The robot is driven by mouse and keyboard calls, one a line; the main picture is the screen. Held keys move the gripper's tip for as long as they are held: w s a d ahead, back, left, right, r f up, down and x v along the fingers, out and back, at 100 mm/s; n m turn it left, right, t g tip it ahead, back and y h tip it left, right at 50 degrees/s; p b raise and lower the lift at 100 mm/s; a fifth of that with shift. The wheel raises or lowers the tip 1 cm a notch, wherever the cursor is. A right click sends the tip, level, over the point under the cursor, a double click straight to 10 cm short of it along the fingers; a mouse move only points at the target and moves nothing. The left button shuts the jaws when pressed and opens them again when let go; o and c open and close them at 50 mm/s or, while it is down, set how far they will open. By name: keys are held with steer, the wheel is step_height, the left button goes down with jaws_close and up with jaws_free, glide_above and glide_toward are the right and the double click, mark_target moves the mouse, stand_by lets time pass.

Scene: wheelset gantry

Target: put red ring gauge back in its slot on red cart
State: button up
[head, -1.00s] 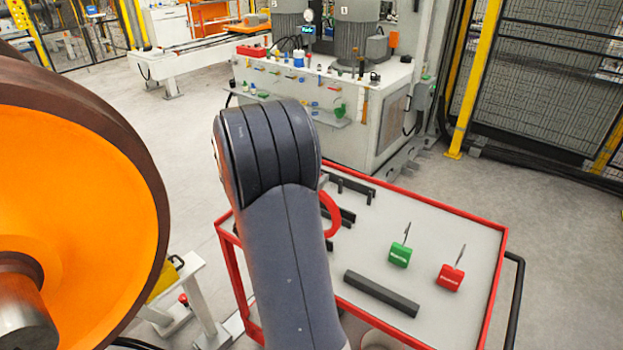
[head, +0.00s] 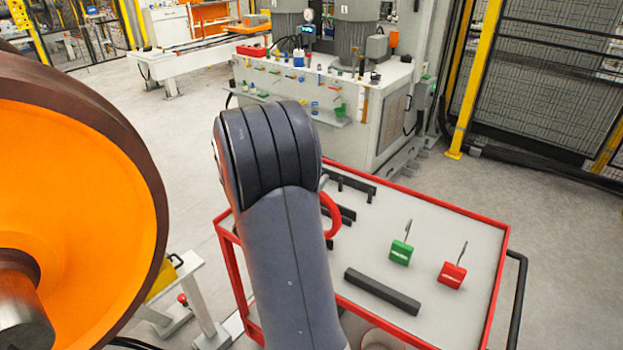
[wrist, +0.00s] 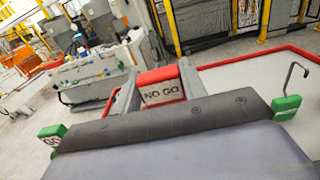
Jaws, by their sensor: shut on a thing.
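My gripper (wrist: 158,88) is shut on the red ring gauge, whose red block (wrist: 162,90) marked NO GO shows between the fingers in the wrist view. In the head view part of the gauge's curved red ring (head: 332,214) shows at the right side of my arm, over the red cart (head: 440,207). My arm hides the gripper and the rest of the ring there. Black racks (head: 350,184) stand on the cart beside the ring. Which slot is the gauge's own, and whether the gauge touches a rack, I cannot tell.
A green block (head: 401,252) and a red block (head: 452,275), each with a thin upright rod, stand on the cart. A black bar (head: 382,291) lies nearer. A green GO block (wrist: 51,138) shows at the wrist view's left. A large orange wheel (head: 75,200) stands left.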

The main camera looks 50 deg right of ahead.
steer(key=shift+f+b, duration=2)
steer(key=shift+f, duration=0.15)
steer(key=o, duration=1.1)
steer(key=shift+o, duration=0.2)
steer(key=s+a+b, duration=0.1)
steer(key=a, duration=0.9)
steer(key=shift+s+a+b, duration=0.35)
steer(key=shift+s, duration=0.05)
steer(key=shift+d, duration=0.15)
steer(key=d, duration=0.3)
steer(key=w+d+p, duration=0.1)
steer(key=d, duration=0.3)
steer(key=d+p, duration=0.1)
steer(key=d, duration=0.2)
steer(key=shift+w+d, duration=0.25)
steer(key=shift+w, duration=0.1)
steer(key=shift+r+p, duration=0.3)
steer(key=shift+r, duration=0.15)
steer(key=shift+f, duration=0.1)
